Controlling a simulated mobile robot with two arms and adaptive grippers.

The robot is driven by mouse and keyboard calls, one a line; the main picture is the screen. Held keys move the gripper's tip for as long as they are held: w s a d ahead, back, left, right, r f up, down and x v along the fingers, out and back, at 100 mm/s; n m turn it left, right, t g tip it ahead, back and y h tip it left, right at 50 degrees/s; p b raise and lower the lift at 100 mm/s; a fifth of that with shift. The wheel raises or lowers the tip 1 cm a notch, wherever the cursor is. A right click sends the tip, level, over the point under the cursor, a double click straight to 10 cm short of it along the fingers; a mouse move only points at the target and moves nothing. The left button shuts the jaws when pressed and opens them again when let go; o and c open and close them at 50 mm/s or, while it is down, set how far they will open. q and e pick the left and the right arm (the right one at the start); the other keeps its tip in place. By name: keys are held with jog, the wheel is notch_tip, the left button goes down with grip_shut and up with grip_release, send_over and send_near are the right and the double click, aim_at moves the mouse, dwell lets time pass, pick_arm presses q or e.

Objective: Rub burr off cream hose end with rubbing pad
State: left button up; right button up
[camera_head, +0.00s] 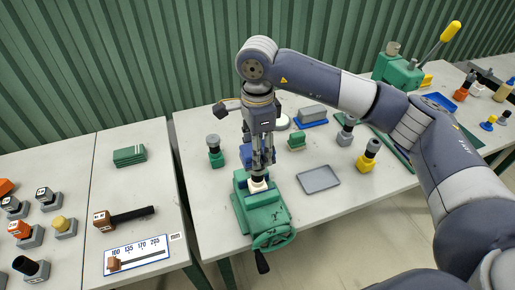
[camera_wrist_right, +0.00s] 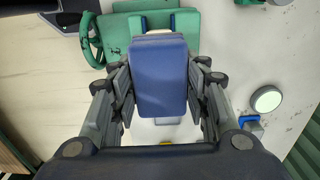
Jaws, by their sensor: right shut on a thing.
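My right gripper (camera_head: 262,166) reaches down from above and is shut on a blue rubbing pad (camera_head: 245,155). The pad (camera_wrist_right: 158,75) fills the space between the fingers in the right wrist view. A green vise (camera_head: 264,218) with a handwheel (camera_head: 275,240) stands below at the front of the middle table. The cream hose end (camera_head: 258,184) shows just above the vise jaws, right under the fingertips. In the wrist view a cream bit (camera_wrist_right: 158,33) shows beyond the pad's far edge; I cannot tell whether they touch. The burr is too small to make out. My left gripper is not in view.
A grey tray (camera_head: 318,179) lies right of the vise. Grey-capped pieces on green (camera_head: 215,159), grey (camera_head: 345,137) and yellow (camera_head: 366,163) bases stand around. A green press (camera_head: 397,72) is at the back right. The left table holds green pads (camera_head: 129,155) and a size card (camera_head: 137,256).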

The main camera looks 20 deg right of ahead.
jog(key=shift+b, duration=0.3)
jog(key=shift+w+b, duration=0.3)
jog(key=shift+w, duration=0.3)
jog(key=shift+w+b, duration=0.3)
jog(key=shift+w, duration=0.9)
jog(key=shift+f+b, duration=0.8)
jog(key=shift+f, duration=0.1)
dwell(0.3)
jog(key=s+b, duration=0.1)
jog(key=s, duration=0.6)
dwell(0.5)
jog(key=shift+s+d+b, duration=0.1)
jog(key=shift+b, duration=0.2)
